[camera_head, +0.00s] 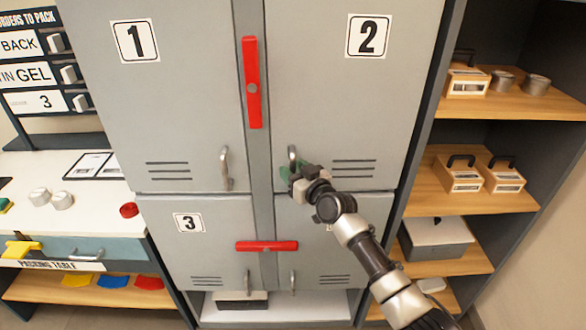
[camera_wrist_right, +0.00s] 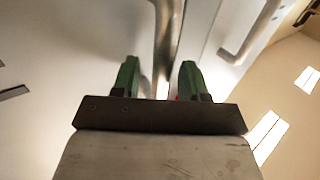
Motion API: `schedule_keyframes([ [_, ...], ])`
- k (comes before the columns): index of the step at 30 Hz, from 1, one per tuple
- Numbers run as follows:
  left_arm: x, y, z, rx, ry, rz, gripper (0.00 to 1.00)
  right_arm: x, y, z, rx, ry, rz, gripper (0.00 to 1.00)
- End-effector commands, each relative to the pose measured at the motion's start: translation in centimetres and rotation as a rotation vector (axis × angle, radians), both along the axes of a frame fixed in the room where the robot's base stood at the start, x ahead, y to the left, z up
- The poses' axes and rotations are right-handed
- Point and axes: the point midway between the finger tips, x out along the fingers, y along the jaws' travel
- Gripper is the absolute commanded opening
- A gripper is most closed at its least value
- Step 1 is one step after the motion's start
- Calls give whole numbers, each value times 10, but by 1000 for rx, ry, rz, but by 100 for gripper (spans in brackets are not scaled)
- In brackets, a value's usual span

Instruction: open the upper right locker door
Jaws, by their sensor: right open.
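The upper right locker door (camera_head: 345,95) carries the number 2 and looks closed. Its metal handle (camera_head: 292,156) is near the door's lower left corner. My right gripper (camera_head: 288,173) is at the lower part of this handle. In the right wrist view its two green fingers (camera_wrist_right: 158,80) are apart, and a metal handle bar (camera_wrist_right: 168,45) shows between them. I cannot tell whether either finger touches it. A red bar (camera_head: 252,85) stands upright on the post between doors 1 and 2. My left gripper is not in view.
Door 1 (camera_head: 160,90) with its handle (camera_head: 226,168) is to the left. Below, a level red bar (camera_head: 267,246) spans the gap between the lower doors. Open shelves (camera_head: 515,107) stand right, and a packing table (camera_head: 100,220) left. A second handle (camera_wrist_right: 250,35) shows in the wrist view.

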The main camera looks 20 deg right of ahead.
Motion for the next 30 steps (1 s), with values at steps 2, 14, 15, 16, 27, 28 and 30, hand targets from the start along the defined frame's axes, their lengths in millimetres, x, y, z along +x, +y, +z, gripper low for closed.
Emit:
schedule_keyframes([
  [2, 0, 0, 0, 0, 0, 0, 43, 4, 2, 0, 0, 1, 0, 44],
  [14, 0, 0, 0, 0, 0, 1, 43, 5, 2, 0, 0, 0, 0, 28],
  [15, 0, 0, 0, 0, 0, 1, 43, 5, 2, 0, 0, 0, 0, 22],
  [16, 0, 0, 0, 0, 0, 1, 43, 5, 2, 0, 0, 0, 0, 18],
  [27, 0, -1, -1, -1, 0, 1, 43, 5, 2, -1, -1, 1, 1, 0],
  [28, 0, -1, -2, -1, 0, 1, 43, 5, 2, -1, -1, 1, 2, 0],
  [30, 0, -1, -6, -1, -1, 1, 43, 4, 1, -3, -1, 1, 8, 0],
])
